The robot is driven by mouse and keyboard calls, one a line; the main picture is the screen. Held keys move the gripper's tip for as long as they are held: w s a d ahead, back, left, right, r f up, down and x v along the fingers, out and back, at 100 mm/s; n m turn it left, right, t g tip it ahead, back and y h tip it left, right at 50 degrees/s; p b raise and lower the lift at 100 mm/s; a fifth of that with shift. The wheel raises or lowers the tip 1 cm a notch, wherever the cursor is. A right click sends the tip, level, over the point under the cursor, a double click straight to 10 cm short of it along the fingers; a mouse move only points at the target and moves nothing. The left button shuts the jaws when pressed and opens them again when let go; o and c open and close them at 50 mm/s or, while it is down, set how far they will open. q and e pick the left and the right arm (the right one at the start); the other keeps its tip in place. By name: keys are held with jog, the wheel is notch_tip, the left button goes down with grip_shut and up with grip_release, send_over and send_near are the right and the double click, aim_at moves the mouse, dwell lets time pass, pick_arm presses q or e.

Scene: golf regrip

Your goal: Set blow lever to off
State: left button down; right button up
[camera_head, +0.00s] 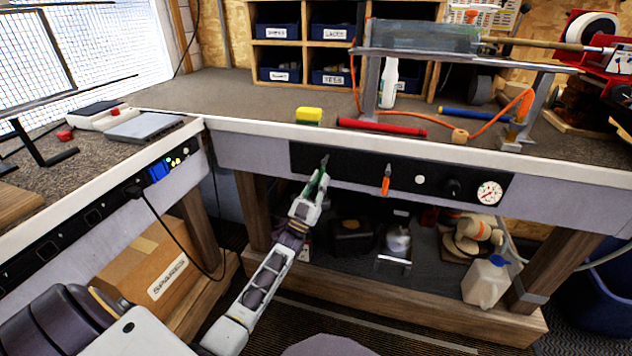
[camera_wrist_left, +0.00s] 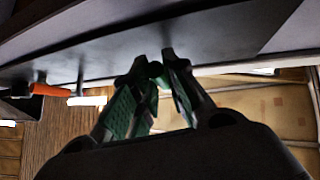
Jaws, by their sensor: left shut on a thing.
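My left gripper (camera_head: 318,182) is at the black panel (camera_head: 346,165) on the bench front, with its green-padded fingers shut on a lever (camera_head: 324,160). I take this as the blow lever, as I can read no label on it. Only a grey piece of it shows above the fingertips, and its handle is hidden between them. In the left wrist view the gripper (camera_wrist_left: 157,88) closes around this dark stub under the panel. A second lever with an orange handle (camera_head: 386,182) points down, to the right of the gripper and apart from it. My right gripper is not in view.
A knob (camera_head: 452,188) and a round gauge (camera_head: 489,192) are on the panel's right part. A yellow sponge (camera_head: 308,115) and a red rod (camera_head: 382,127) lie on the bench above. A carton (camera_head: 155,268) stands below on the left.

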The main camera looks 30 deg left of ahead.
pick_arm(q)
jog(key=n+y, duration=0.1)
jog(key=y, duration=0.1)
jog(key=d+n+y, duration=0.1)
jog(key=n, duration=0.1)
jog(key=shift+w+f+n+t+y, duration=0.1)
jog(key=shift+f+n+t+y, duration=0.05)
jog(key=shift+n+t+y, duration=0.2)
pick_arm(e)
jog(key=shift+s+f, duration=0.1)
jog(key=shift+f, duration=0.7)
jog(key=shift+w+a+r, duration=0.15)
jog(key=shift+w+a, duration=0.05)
pick_arm(q)
jog(key=c, duration=1.4)
grip_release()
jog(key=shift+c, duration=0.2)
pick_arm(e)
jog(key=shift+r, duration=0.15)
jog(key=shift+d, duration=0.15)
pick_arm(q)
jog(key=v, duration=1.2)
